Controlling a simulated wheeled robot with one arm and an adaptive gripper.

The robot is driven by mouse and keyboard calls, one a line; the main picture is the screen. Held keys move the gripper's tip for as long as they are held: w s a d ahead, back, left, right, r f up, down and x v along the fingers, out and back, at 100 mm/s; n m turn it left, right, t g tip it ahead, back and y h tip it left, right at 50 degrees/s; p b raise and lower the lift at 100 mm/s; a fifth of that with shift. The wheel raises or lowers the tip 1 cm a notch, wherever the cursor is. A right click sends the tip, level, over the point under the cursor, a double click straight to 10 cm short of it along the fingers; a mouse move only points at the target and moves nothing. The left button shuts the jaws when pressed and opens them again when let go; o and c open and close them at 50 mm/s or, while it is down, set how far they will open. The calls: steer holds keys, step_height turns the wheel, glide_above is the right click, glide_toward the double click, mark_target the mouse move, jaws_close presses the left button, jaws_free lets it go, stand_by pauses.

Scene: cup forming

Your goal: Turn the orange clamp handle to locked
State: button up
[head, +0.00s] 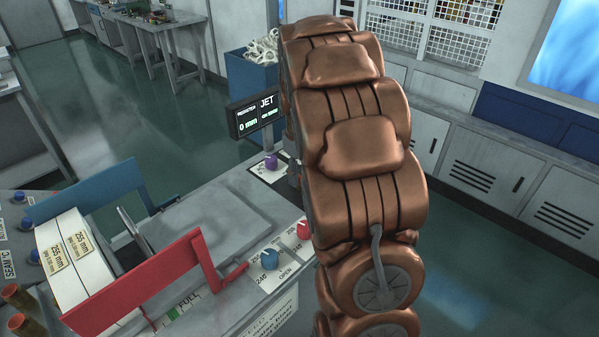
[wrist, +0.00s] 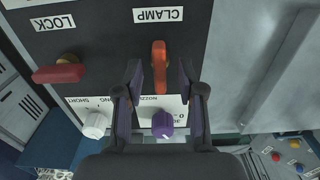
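The orange clamp handle (wrist: 159,66) shows in the wrist view on a dark panel, near an upside-down CLAMP label (wrist: 158,15). Its long side runs up and down in the picture. My gripper (wrist: 160,78) is open, one finger on each side of the handle, with a visible gap on both sides. I cannot tell how far the fingertips are from the panel. In the head view my arm covers this area, and neither the handle nor the gripper shows.
In the wrist view a red handle (wrist: 58,74) sits near the LOCK label (wrist: 54,22), left of the orange one. A purple knob (wrist: 162,124) and a white knob (wrist: 95,125) stand close to the fingers. A display (head: 255,115) reads 0 mm in the head view.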

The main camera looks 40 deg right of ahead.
jaws_close()
stand_by(0.3)
stand_by(0.3)
steer(key=m+b, duration=0.3)
steer(key=shift+f+m, duration=0.1)
steer(key=shift+m, duration=0.3)
steer(key=m+b, duration=0.2)
steer(key=m, duration=0.2)
steer(key=shift+m+b, duration=0.3)
steer(key=m+b, duration=0.1)
steer(key=m, duration=0.3)
steer(key=shift+m, duration=0.3)
steer(key=m, duration=0.4)
steer(key=shift+m+b, duration=0.3)
steer(key=shift+m, duration=0.1)
